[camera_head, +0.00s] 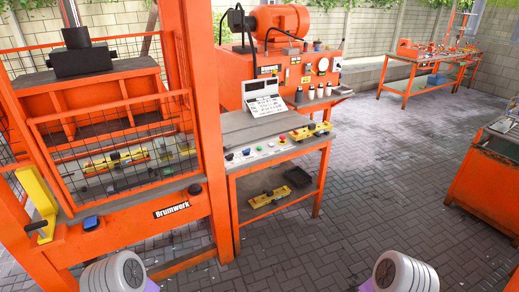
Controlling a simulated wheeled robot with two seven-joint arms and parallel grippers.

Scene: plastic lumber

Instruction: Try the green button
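A row of small buttons (258,149) sits on the front edge of the grey-topped orange bench, right of the press. A black knob (195,189) is on the same beam, further right. Only rounded white parts of my two arms show at the bottom edge. Neither gripper is in view, and nothing touches the buttons.
The orange press (100,95) with mesh guards and a yellow handle (40,203) fills the left. A white control console (263,97) stands on the bench (235,125). Another orange unit (488,165) is at the right edge. The paved floor (400,150) between is clear.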

